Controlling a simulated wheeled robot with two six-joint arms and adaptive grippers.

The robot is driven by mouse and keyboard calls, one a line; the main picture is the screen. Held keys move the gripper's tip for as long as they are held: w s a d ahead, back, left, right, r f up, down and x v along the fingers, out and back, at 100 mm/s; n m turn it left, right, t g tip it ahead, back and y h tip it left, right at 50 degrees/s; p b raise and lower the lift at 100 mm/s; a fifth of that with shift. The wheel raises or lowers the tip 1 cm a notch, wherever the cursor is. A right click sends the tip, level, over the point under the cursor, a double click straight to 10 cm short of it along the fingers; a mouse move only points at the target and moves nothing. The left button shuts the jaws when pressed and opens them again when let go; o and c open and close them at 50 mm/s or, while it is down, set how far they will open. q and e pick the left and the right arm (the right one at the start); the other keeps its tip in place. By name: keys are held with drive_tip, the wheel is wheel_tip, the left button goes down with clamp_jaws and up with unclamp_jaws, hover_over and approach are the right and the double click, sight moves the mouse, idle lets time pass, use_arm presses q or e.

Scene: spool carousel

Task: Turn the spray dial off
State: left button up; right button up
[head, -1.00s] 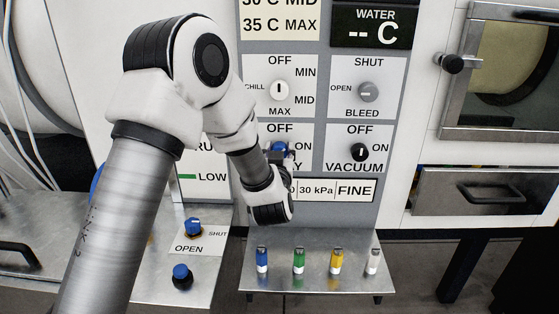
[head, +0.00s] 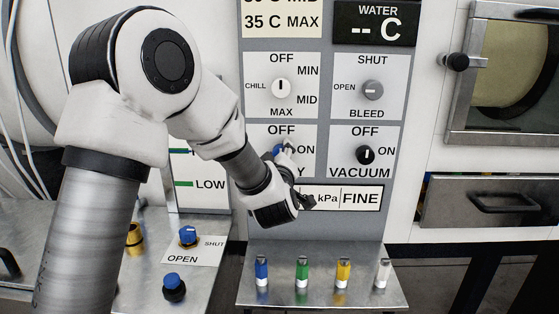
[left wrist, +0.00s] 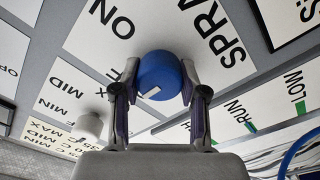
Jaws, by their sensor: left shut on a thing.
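The spray dial is a blue round knob (left wrist: 160,76) on a white label panel. My left gripper (left wrist: 160,85) is shut on it, one finger on each side, in the left wrist view. A short white mark on the dial's face points to the lower left there. The word ON and part of SPRAY are readable around it; the OFF side is partly hidden by the finger. In the head view only a little of the blue dial (head: 277,152) shows behind my left gripper (head: 285,150). My right gripper is not in view.
A white chill dial (head: 281,89) sits above, a grey bleed dial (head: 372,90) above right, and a black vacuum dial (head: 365,155) to the right. Below, a metal shelf (head: 318,299) bears several coloured pegs. Blue knobs (head: 188,235) stand on the left bench.

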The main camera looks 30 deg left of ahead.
use_arm(q)
drive_tip(key=shift+r, duration=0.2)
idle(0.3)
drive_tip(key=o, duration=1.1)
drive_tip(key=shift+w+f, duration=0.1)
drive_tip(key=shift+o, duration=0.2)
drive_tip(key=shift+f, duration=0.1)
drive_tip(key=v, duration=1.1)
drive_tip(key=shift+s+d, duration=0.3)
drive_tip(key=shift+s, duration=0.05)
